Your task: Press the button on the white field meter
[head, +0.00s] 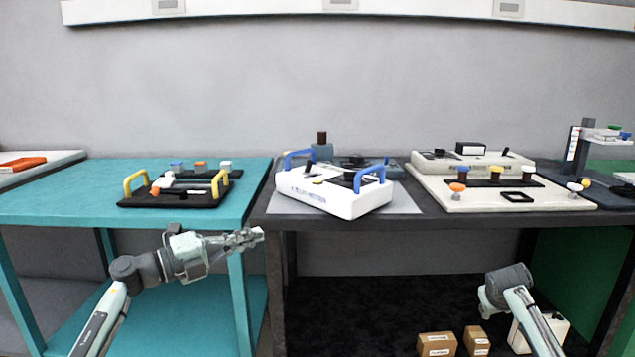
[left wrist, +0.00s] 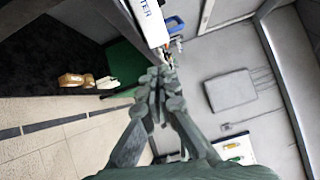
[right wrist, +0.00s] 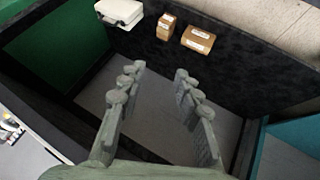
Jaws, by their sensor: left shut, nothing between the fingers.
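The white field meter (head: 335,191) with two blue handles sits on a grey mat on the dark table, in the middle of the head view. Its top carries dark parts and small details; I cannot pick out the button for certain. Part of its white side with lettering shows at the top of the left wrist view (left wrist: 150,22). My left gripper (head: 258,235) is shut and empty, below and to the left of the meter, in front of the tables' edges. My right gripper (right wrist: 160,80) is open and empty in the right wrist view; in the head view its fingers are hidden.
A black tray with yellow handles (head: 175,195) stands on the teal table (head: 60,205). A beige board with coloured knobs (head: 500,190) lies right of the meter. Cardboard boxes (head: 437,344) and a white case (right wrist: 120,12) are on the lower shelf.

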